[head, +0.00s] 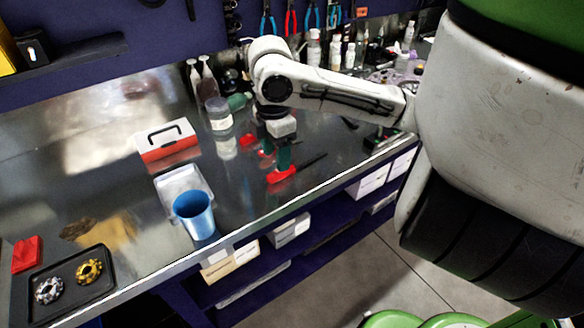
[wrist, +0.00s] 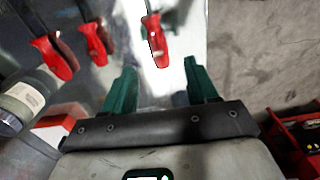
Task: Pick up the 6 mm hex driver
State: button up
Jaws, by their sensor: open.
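Several red-handled drivers lie on the metal bench; I cannot read sizes, so I cannot tell which is the 6 mm hex driver. In the wrist view, one driver (wrist: 157,45) lies just ahead of the gap between my fingers, near the bench edge. Two more, a middle driver (wrist: 95,42) and a left driver (wrist: 52,58), lie to its left. My gripper (wrist: 160,80) is open and empty, its green fingers pointing toward the nearest driver. In the head view my gripper (head: 280,158) is low over the bench, just above a red handle (head: 282,176) with a dark shaft pointing right.
A jar (head: 220,115) stands left of my gripper, with bottles behind. A red-and-white box (head: 168,140), a blue cup (head: 194,212) and a black tray (head: 60,287) are further left. The bench's front edge (head: 250,214) is close to the drivers.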

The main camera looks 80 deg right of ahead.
aim_at(276, 172)
jog(key=shift+w+f, duration=0.1)
jog(key=shift+f, duration=2.95)
grip_shut()
